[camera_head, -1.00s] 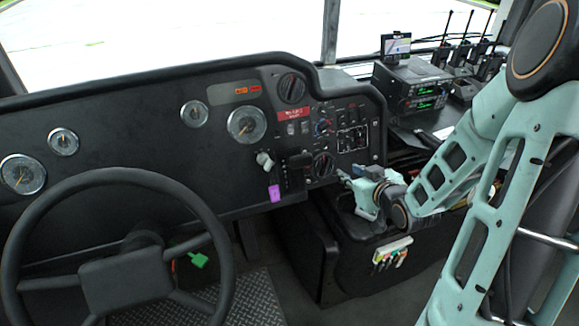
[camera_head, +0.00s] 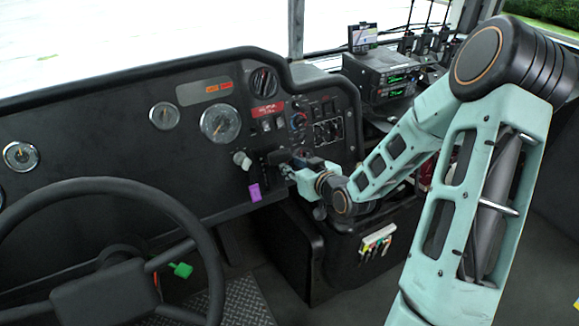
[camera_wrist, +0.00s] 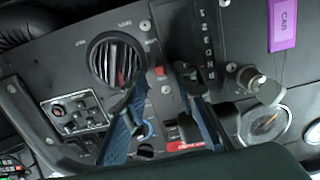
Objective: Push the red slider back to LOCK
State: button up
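A small red piece (camera_wrist: 160,72), which looks like the slider, sits on the black dash panel in the wrist view. In the head view my gripper (camera_head: 285,169) is close to the dash, right of the key switch, and hides the slider there.
A key switch (camera_wrist: 262,88) with a purple CAB tag (camera_wrist: 283,24) and a lettered selector panel (camera_wrist: 208,45) are close to the right finger. A toggle panel (camera_wrist: 75,112) lies left. The steering wheel (camera_head: 190,205) and radios (camera_head: 385,78) flank the work area.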

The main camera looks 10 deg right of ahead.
jog(key=shift+x, duration=0.95)
jog(key=shift+c, duration=0.3)
grip_shut()
